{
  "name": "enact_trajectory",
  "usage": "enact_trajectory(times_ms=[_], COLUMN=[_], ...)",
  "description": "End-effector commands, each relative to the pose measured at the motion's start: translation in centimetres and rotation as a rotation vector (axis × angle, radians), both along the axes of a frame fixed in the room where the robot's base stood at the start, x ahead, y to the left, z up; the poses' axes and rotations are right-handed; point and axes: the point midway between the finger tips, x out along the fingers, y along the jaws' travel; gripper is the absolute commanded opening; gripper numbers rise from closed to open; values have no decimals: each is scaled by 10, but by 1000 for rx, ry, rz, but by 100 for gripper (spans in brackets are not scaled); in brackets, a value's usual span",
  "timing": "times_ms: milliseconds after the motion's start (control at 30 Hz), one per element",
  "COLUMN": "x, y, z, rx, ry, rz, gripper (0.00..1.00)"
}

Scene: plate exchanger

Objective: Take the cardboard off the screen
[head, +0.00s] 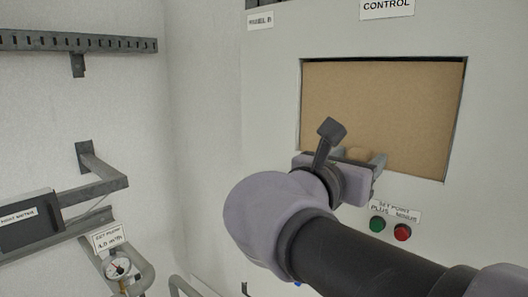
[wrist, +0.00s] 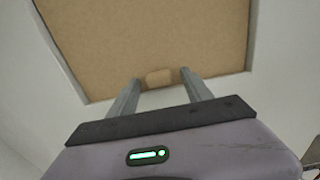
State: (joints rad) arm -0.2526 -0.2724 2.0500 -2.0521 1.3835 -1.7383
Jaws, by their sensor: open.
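A tan sheet of cardboard (head: 385,105) fills the recessed screen opening of the grey control panel, and no part of a screen shows. A small cardboard tab (wrist: 159,76) stands at its lower edge; it is partly visible behind my gripper in the head view (head: 360,154). My gripper (wrist: 161,78) is open, with one finger on each side of the tab in the wrist view. In the head view my gripper (head: 364,158) is in front of the lower edge of the cardboard. I cannot tell whether the fingers touch the tab.
The grey control panel (head: 270,90) has a green button (head: 377,224) and a red button (head: 402,232) below the opening, close to my arm. At left are a wall rail (head: 80,42), a bracket (head: 95,190), a dark meter box (head: 30,220) and a round gauge (head: 117,266).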

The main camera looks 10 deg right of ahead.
Motion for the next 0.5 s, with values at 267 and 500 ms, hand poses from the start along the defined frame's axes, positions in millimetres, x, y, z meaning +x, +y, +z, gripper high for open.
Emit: enact_trajectory(times_ms=[267,500], x=[1,0], y=[0,0], z=[0,0], rx=[0,0], ry=[0,0], rz=[1,1], gripper=[48,1])
